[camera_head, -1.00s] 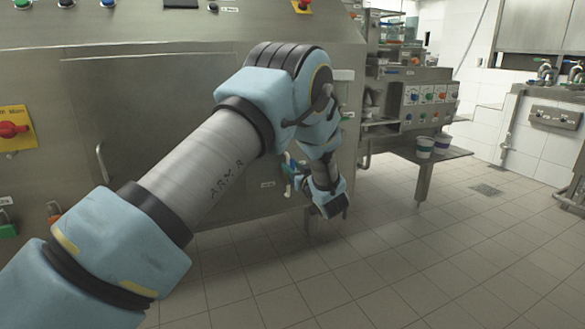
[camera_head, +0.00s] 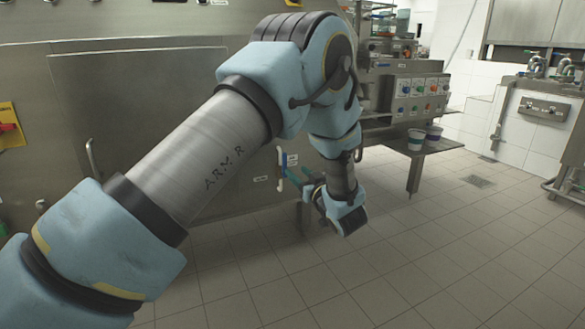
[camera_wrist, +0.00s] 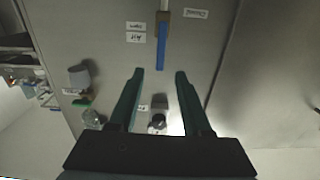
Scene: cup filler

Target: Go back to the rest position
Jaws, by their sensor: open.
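My gripper shows in the wrist view (camera_wrist: 159,74) with its two teal fingers apart and nothing between the tips. In the head view it hangs low at the end of my bent arm, its teal fingers (camera_head: 302,186) partly seen in front of the steel machine (camera_head: 140,105). A blue handle (camera_wrist: 161,46) on the machine front lies beyond the fingertips in the wrist view, apart from them. It also shows in the head view (camera_head: 283,160), left of my wrist and partly hard to make out.
Two cups, a nearer one (camera_head: 416,139) and another (camera_head: 434,135), stand on a low steel shelf (camera_head: 440,147) at right. A control panel (camera_head: 420,86) is above it. A steel sink unit (camera_head: 540,115) stands at far right. The tiled floor (camera_head: 410,240) at right is clear.

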